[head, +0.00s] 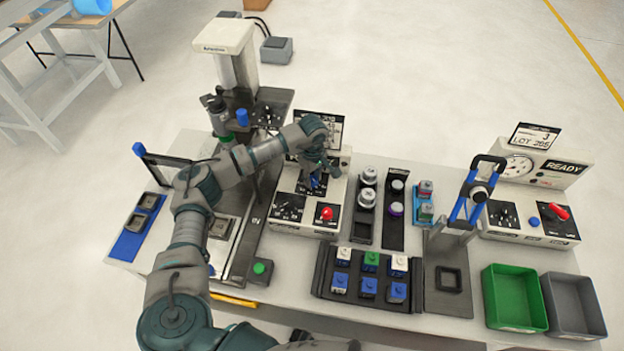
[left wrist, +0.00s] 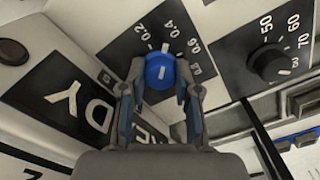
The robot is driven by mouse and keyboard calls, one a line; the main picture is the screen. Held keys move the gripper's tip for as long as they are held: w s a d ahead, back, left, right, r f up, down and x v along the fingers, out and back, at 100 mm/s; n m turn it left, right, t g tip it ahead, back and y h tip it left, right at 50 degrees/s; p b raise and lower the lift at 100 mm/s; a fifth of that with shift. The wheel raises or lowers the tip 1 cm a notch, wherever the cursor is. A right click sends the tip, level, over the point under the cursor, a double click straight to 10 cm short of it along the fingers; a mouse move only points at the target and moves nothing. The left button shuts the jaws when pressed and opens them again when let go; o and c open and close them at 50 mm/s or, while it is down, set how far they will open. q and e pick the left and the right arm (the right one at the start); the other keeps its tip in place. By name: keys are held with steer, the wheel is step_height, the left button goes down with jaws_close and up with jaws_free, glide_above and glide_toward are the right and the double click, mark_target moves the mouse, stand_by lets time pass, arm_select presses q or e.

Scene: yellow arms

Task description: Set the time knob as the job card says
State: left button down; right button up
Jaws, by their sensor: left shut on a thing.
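The time knob looks to be the blue knob (left wrist: 160,72) on a black dial plate marked 0.2, 0.4, 0.6 and a hidden-in-part label. Its white line points close to the 0.4 mark. My left gripper (left wrist: 160,95) has a finger on either side of the knob and is shut on it. In the head view my left gripper (head: 322,170) reaches down onto the white control box (head: 300,226). A card (head: 318,122) stands at the back of that box, partly hidden by my arm; I cannot read it fully. My right gripper is not in view.
A black knob (left wrist: 270,62) on a 50 to 80 scale sits beside the blue one. A red button (head: 327,213) is at the box's front. A rack of blocks (head: 320,285), a blue-handled press (head: 468,205) and a green bin (head: 514,298) stand to the right.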

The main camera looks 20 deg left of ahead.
mark_target(313, 178)
arm_select(q)
steer(key=shift+w+d+r+m, duration=0.1)
steer(key=shift+r+m, duration=0.1)
steer(key=shift+m, duration=0.2)
steer(key=c, duration=0.8)
jaws_free()
steer(key=shift+c, duration=0.2)
step_height(313, 178, up, 12)
steer(key=shift+f, duration=0.15)
